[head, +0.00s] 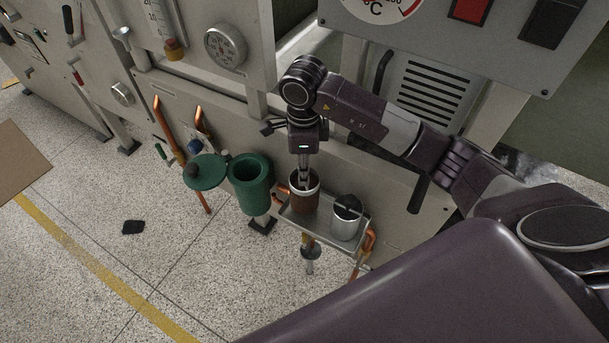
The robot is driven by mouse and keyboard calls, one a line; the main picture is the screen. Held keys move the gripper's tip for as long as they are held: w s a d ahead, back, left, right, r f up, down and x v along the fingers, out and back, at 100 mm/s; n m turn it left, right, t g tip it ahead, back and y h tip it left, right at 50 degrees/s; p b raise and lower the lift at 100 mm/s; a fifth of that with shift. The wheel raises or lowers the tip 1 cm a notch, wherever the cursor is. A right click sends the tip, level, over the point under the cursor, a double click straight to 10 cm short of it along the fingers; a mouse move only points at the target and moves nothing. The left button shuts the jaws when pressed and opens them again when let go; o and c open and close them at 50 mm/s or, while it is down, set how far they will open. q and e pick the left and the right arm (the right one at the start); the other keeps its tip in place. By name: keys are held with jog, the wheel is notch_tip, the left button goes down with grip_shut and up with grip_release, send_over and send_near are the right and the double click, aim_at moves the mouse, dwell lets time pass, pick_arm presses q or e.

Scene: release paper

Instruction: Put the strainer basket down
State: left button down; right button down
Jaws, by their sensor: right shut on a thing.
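My right gripper (304,178) points straight down with its fingers at the rim of a brown cylindrical strainer basket (304,199), and is shut on it. The basket is upright, with a pale inside, over the left part of a metal tray (325,238). I cannot tell whether its bottom touches the tray. A second, silver basket (345,223) with a dark top stands on the right part of the tray. My left gripper is not in view.
A green strainer housing (250,185) stands open left of the tray, its round green lid (205,172) swung to the left. Copper pipes (170,135) run beside it. A panel wall with gauges (226,46) is behind. A dark flat piece (133,227) lies on the open speckled floor.

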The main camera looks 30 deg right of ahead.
aim_at(304, 200)
notch_tip(304, 200, down, 3)
jog(key=shift+f+p, duration=0.1)
jog(key=shift+p, duration=0.65)
jog(key=shift+w+d+f, duration=0.1)
jog(key=shift+d+f, duration=0.05)
jog(key=shift+f, duration=0.3)
jog(key=c, duration=1.7)
grip_release()
jog(key=shift+c, duration=0.2)
